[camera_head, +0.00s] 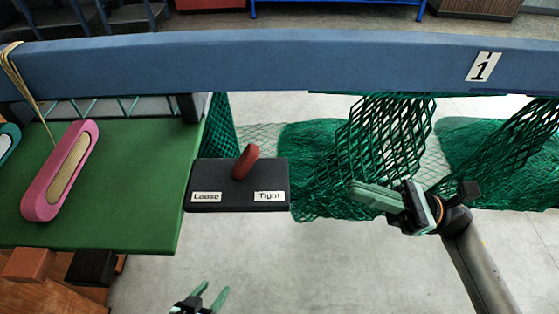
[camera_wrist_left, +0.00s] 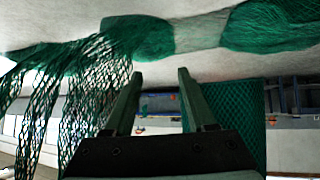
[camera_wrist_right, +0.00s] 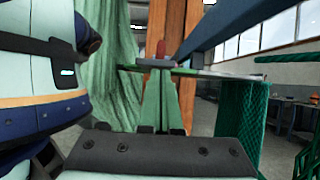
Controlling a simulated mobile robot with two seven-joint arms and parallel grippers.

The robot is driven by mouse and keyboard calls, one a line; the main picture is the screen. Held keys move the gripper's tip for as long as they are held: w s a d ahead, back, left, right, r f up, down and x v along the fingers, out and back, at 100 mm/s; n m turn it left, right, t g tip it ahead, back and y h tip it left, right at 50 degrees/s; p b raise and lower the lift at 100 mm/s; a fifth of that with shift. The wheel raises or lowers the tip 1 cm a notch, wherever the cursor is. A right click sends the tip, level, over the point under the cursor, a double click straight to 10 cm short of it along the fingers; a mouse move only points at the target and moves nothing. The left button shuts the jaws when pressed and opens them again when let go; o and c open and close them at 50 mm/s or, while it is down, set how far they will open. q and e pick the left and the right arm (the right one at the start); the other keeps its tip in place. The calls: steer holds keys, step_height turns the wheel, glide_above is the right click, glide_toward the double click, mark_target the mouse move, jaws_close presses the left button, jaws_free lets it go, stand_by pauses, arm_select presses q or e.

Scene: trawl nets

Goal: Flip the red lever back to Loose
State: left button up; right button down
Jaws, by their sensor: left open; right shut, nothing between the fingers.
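The red lever (camera_head: 246,162) stands on a dark box (camera_head: 237,204) with a Loose label on the left and a Tight label on the right. The lever leans right, towards Tight. My right gripper (camera_head: 355,193) is shut and empty, to the right of the box and apart from it. In the right wrist view the red lever (camera_wrist_right: 161,48) shows beyond the shut fingertips (camera_wrist_right: 161,72). My left gripper (camera_head: 214,290) is open and empty, low in the head view, below the box. Its spread fingers (camera_wrist_left: 160,75) show in the left wrist view, with nothing between them.
A blue beam (camera_head: 250,62) marked 1 runs across behind the box. Green nets (camera_head: 385,140) hang to the right, close to my right gripper. A green board (camera_head: 135,170) with a pink net needle (camera_head: 42,200) lies to the left. Bare floor shows below the box.

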mark_target(256, 156)
steer(key=p+x, duration=0.5)
steer(key=x, duration=0.8)
steer(key=shift+a+r, duration=0.1)
steer(key=shift+r, duration=0.1)
arm_select(q)
steer(key=r, duration=0.1)
steer(key=a+r, duration=0.1)
steer(key=r, duration=0.2)
steer(key=shift+s+a+r, duration=0.1)
steer(key=shift+s+a, duration=0.2)
steer(key=shift+s, duration=0.05)
arm_select(e)
steer(key=shift+a, duration=0.4)
arm_select(q)
steer(key=shift+s, duration=0.15)
arm_select(e)
steer(key=shift+w, duration=0.15)
